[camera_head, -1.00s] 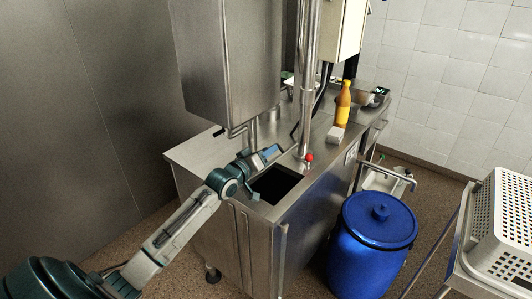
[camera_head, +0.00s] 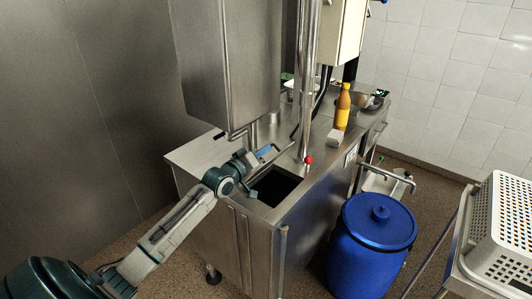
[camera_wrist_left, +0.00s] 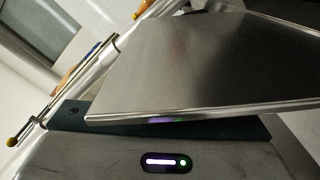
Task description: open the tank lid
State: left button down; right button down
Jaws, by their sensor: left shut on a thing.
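The steel tank lid (camera_wrist_left: 205,65) fills much of the left wrist view as a flat, brushed metal plate, just beyond my gripper's body. In the head view the raised lid (camera_head: 282,150) shows only as a thin, nearly edge-on strip behind the opening. The square tank opening (camera_head: 278,188) in the steel counter is uncovered and dark inside. My left gripper (camera_head: 264,155) is above the counter at the opening's back left, shut on the lid. Its fingertips and exact contact are hard to make out. My right gripper is not in view.
A steel hood (camera_head: 228,65) hangs just above and behind my gripper. A vertical steel pipe (camera_head: 307,85) with a red knob (camera_head: 308,160) stands beside the opening. An orange bottle (camera_head: 342,108) is farther back. A blue barrel (camera_head: 372,250) and white perforated basket (camera_head: 505,230) are right.

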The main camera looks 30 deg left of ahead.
pick_arm(q)
jog(key=a+n+b, duration=0.1)
jog(key=a+n, duration=0.6)
jog(key=a, duration=0.1)
jog(key=shift+w, duration=0.3)
jog(key=shift+a+f, duration=0.1)
jog(key=shift+a, duration=0.05)
jog(key=c, duration=1.5)
grip_release()
jog(key=shift+s, duration=0.1)
jog(key=shift+s+a+p, duration=0.15)
jog(key=shift+s+p, duration=1.05)
jog(key=shift+s, duration=0.55)
jog(key=shift+s+a+p, duration=0.2)
jog(key=shift+s+p, duration=1.05)
jog(key=shift+s, duration=0.55)
jog(key=shift+s+a+p, duration=0.15)
jog(key=shift+s+p, duration=1.05)
jog(key=shift+s, duration=0.55)
